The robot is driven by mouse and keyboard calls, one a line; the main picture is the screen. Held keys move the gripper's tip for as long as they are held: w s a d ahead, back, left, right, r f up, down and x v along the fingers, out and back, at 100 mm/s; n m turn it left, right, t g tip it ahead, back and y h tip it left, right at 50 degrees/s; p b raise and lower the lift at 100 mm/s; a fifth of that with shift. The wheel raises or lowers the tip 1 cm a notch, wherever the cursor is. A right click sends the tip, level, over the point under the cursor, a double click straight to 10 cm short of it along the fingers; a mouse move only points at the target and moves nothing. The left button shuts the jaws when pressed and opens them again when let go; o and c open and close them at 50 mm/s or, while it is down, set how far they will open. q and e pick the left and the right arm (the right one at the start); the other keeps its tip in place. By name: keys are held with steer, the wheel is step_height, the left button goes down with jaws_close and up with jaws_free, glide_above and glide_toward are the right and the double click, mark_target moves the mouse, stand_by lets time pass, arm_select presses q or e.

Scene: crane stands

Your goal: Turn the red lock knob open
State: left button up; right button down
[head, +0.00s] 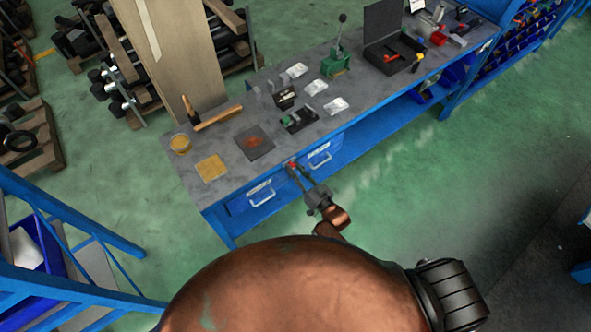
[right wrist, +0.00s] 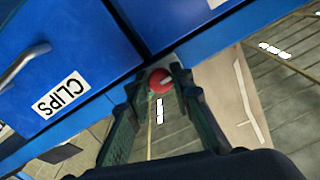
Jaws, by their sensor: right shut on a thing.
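The red lock knob (right wrist: 160,80) sits on the grey front strip between two blue drawers. It has a pale mark across its face. My right gripper (right wrist: 158,82) is shut on the knob, with one finger on each side of it. In the head view the knob (head: 291,164) is a small red spot at the bench front, at the tips of my right gripper (head: 293,166). The right arm reaches up to it from below. My left gripper is not in view.
The workbench top (head: 225,135) holds a hammer, a green press (head: 336,63) and an open black case. Green floor in front is clear.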

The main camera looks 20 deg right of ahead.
steer(key=shift+f, duration=0.1)
steer(key=c, duration=1.7)
jaws_free()
steer(key=v, duration=1.2)
